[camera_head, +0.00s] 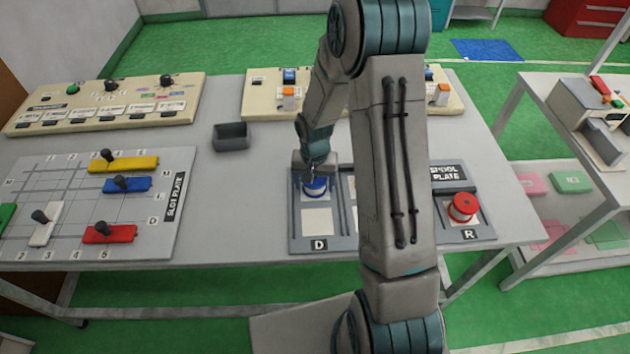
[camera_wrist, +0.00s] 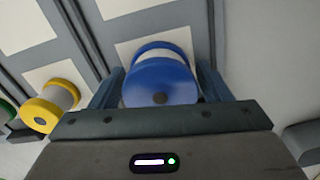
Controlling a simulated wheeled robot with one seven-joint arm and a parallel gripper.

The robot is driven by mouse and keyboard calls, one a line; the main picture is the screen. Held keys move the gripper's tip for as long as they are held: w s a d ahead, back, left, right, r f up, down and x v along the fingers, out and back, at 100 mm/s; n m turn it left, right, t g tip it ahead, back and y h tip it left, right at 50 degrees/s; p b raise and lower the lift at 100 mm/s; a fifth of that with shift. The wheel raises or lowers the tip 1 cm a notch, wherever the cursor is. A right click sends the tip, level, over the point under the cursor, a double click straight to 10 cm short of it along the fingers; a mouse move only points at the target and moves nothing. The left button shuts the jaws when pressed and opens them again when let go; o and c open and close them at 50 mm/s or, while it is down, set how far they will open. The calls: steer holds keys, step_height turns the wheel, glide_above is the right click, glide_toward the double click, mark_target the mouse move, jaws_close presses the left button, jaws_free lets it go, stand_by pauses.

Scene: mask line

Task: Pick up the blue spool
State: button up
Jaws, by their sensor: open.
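The blue spool (camera_head: 315,187) stands on a white square of the spool plate (camera_head: 342,243), in the back left cell above the letter D. In the wrist view the blue spool (camera_wrist: 160,82) shows its round blue top and a pale body behind it. My gripper (camera_head: 314,176) is over that cell. In the wrist view my gripper (camera_wrist: 160,90) is open, with one finger on each side of the blue spool. I cannot tell whether either finger touches it. My arm hides the middle of the spool plate in the head view.
A red spool (camera_head: 462,207) stands on the plate's right part near R. A yellow spool (camera_wrist: 52,104) shows in the wrist view, with a green one at its left edge. A grey bin (camera_head: 231,137) and the slot plate (camera_head: 150,220) with coloured sliders lie left.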

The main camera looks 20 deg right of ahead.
steer(key=c, duration=0.9)
steer(key=shift+o, duration=0.2)
steer(key=shift+r, duration=0.1)
